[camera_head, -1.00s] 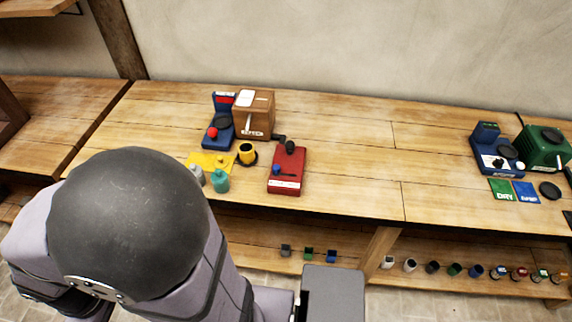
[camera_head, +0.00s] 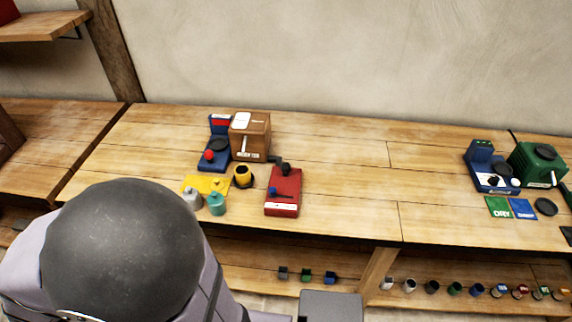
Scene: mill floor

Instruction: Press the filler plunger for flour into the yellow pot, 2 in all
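The yellow pot (camera_head: 242,178) stands upright on the bench, its dark opening facing up. It is just in front of a brown box (camera_head: 250,140) with a pale handle, a white top patch and a small front label. A red device (camera_head: 283,194) with a black knob (camera_head: 286,169) and a small blue part stands right of the pot. I cannot read the labels, so I cannot tell which device is the flour filler. My arm's dark round joint fills the lower left. My gripper's fingers do not show, and the pot's contents are too small to see.
A blue device (camera_head: 214,153) with a red knob stands left of the brown box. A yellow mat (camera_head: 200,183), a grey bottle (camera_head: 192,197) and a teal bottle (camera_head: 216,204) are nearby. A blue device (camera_head: 483,169) and green box (camera_head: 538,162) stand far right. The bench middle is clear.

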